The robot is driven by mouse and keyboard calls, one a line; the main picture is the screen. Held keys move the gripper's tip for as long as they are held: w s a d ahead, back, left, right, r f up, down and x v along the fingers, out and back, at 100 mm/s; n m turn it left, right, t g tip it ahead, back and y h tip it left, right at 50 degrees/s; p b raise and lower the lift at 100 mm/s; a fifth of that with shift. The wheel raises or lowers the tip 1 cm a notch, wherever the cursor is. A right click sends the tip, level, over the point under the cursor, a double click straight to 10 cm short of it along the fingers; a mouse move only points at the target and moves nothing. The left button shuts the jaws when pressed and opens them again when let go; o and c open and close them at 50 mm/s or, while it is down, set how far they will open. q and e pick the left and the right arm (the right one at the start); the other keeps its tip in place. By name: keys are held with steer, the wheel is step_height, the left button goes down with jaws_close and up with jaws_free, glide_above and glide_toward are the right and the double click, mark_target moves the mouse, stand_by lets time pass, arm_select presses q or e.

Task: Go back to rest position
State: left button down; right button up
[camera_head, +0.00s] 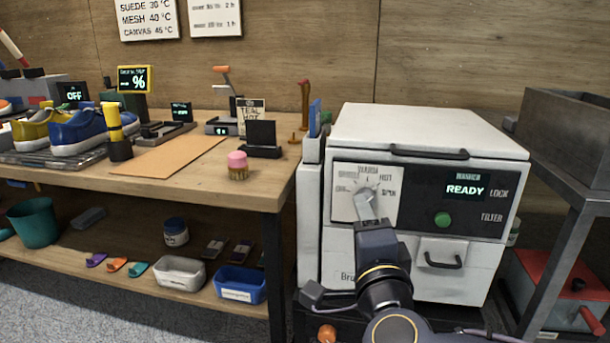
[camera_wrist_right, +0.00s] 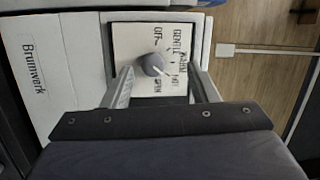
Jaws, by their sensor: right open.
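The white washer (camera_head: 425,132) stands right of the workbench. Its dial plate (camera_head: 385,213) has a grey knob, partly hidden by my gripper in the head view. The knob (camera_wrist_right: 152,65) shows clearly in the wrist view, with labels around it; its pointer seems turned toward the HOT and SPIN side. The display (camera_head: 467,189) reads READY. My right gripper (camera_head: 367,205) is in front of the dial. In the wrist view its fingers (camera_wrist_right: 158,84) are apart on either side of the knob, with nothing visibly held. My left gripper is not in view.
The wooden bench (camera_head: 205,186) at left carries blue and yellow sneakers (camera_head: 80,130), small displays and tools. Bins (camera_head: 240,284) and brushes lie on its lower shelf. A metal sink stand (camera_head: 570,130) is close at right, above a red-topped box (camera_head: 555,280).

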steer(key=s+d+f+n+g+y, duration=0.1)
steer(key=s+d+f+n+g, duration=0.3)
steer(key=s+f, duration=0.35)
steer(key=s+d+f+n+g+y, duration=0.2)
steer(key=s+f+n+g, duration=0.35)
steer(key=s+f, duration=0.2)
steer(key=s+d+f+n+g+y, duration=0.1)
steer(key=s+d+f+n+g, duration=0.25)
steer(key=s+f+n, duration=0.35)
step_height(320, 180, up, 36)
steer(key=w+a+m+p, duration=0.1)
steer(key=p, duration=3.6)
steer(key=shift+a+r, duration=0.15)
